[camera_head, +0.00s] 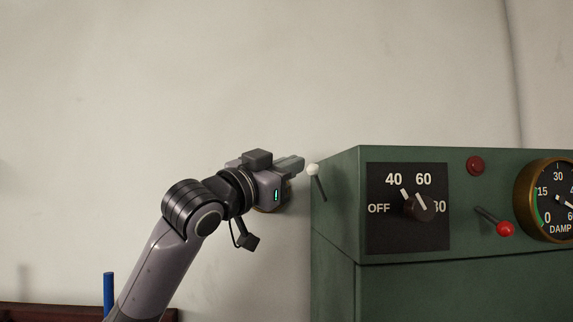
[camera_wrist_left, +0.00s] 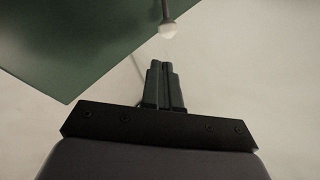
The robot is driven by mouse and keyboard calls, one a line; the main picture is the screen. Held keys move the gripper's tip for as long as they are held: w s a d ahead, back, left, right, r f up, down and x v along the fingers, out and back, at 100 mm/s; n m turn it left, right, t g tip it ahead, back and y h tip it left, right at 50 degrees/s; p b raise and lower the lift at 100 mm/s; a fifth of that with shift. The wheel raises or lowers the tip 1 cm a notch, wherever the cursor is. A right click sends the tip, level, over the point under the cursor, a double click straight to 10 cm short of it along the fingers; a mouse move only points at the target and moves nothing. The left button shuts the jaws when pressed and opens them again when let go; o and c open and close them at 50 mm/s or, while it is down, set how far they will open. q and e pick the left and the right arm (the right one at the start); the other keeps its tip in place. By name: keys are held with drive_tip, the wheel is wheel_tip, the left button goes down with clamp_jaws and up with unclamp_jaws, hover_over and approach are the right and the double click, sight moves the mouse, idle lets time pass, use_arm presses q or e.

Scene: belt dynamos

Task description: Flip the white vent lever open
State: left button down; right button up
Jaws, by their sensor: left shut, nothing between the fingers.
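The white vent lever (camera_head: 314,172) is a thin dark rod with a white knob, on the left side of the green cabinet (camera_head: 335,225). Its rod slants upward to the left, with the knob at the upper end. My left gripper (camera_head: 302,162) is shut and empty, with its fingertips just left of the knob. In the left wrist view the closed fingertips (camera_wrist_left: 161,65) point at the white knob (camera_wrist_left: 168,29), with a small gap showing between them. My right gripper is in neither view.
The cabinet front has a black dial plate with a rotary knob (camera_head: 420,208), a red-knobbed lever (camera_head: 504,229), a dark red button (camera_head: 475,165) and a brass-rimmed gauge (camera_head: 553,200). A blue upright object (camera_head: 108,292) stands at lower left. The space above the cabinet is clear.

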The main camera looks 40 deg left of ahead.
use_arm(q)
drive_tip(key=s+r+b, duration=0.1)
drive_tip(key=s, duration=0.8)
drive_tip(key=shift+s+d+r, duration=0.35)
drive_tip(key=shift+s+r, duration=0.05)
